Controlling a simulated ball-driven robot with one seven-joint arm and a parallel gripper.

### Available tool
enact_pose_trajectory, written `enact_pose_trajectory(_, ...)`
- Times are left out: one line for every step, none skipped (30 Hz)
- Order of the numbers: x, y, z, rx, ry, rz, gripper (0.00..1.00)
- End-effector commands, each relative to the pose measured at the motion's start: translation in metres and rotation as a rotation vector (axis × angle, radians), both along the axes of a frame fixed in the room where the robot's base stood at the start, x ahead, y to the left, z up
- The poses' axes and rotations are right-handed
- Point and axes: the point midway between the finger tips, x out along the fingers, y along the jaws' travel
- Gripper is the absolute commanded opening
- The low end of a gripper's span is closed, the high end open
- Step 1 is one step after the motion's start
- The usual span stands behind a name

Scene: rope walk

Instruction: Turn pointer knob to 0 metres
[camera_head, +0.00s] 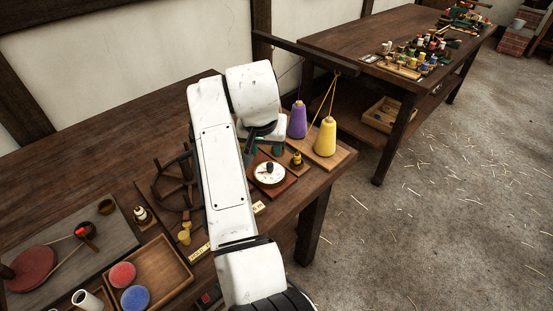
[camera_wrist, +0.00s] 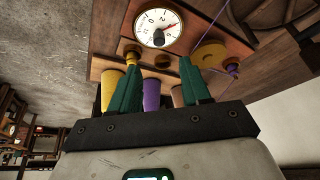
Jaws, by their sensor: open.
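The pointer knob (camera_wrist: 158,38) is dark and sits at the middle of a round white dial (camera_wrist: 145,36) with numbers around its rim. Its red pointer tip is at the upper right of the dial in the wrist view, to the right of the 0 and the 2; the exact figure under it is too small to tell. In the head view the dial (camera_head: 262,178) lies on a reddish wooden base. My gripper (camera_wrist: 160,63) has two green fingers, spread apart and empty. In the head view my gripper (camera_head: 277,149) is just behind the dial, partly hidden by my arm.
A purple cone (camera_head: 298,121) and a yellow cone (camera_head: 326,137) with thread stand behind the dial. A small yellow-topped peg (camera_head: 297,159) is right of it. A wooden reel (camera_head: 172,187) is to the left. A tray (camera_head: 164,268) is at the front left.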

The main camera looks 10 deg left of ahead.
Motion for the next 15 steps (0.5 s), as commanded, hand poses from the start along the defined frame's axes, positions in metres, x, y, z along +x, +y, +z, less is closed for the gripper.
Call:
enact_pose_trajectory(0.002,-0.001,-0.008,-0.002,0.003,-0.001,0.47)
enact_pose_trajectory(0.004,-0.001,-0.012,-0.002,0.004,-0.001,0.47)
enact_pose_trajectory(0.006,-0.001,-0.019,-0.002,0.004,-0.001,0.47)
enact_pose_trajectory(0.009,-0.001,-0.024,-0.002,0.005,-0.001,0.47)
enact_pose_trajectory(0.011,-0.001,-0.029,-0.002,0.004,-0.001,0.47)
enact_pose_trajectory(0.014,-0.001,-0.036,-0.002,0.004,-0.001,0.47)
enact_pose_trajectory(0.016,-0.001,-0.042,-0.002,0.005,-0.001,0.47)
enact_pose_trajectory(0.018,-0.001,-0.047,-0.002,0.004,-0.001,0.47)
enact_pose_trajectory(0.021,-0.002,-0.054,-0.002,0.004,-0.001,0.47)
enact_pose_trajectory(0.024,-0.002,-0.059,-0.002,0.003,-0.001,0.47)
enact_pose_trajectory(0.025,-0.002,-0.063,-0.002,0.004,-0.001,0.47)
enact_pose_trajectory(0.028,-0.001,-0.069,-0.001,0.003,0.0,0.47)
enact_pose_trajectory(0.029,-0.001,-0.072,-0.001,0.003,0.0,0.47)
enact_pose_trajectory(0.031,-0.001,-0.075,0.0,0.002,0.0,0.47)
enact_pose_trajectory(0.032,-0.001,-0.079,-0.001,0.003,-0.001,0.47)
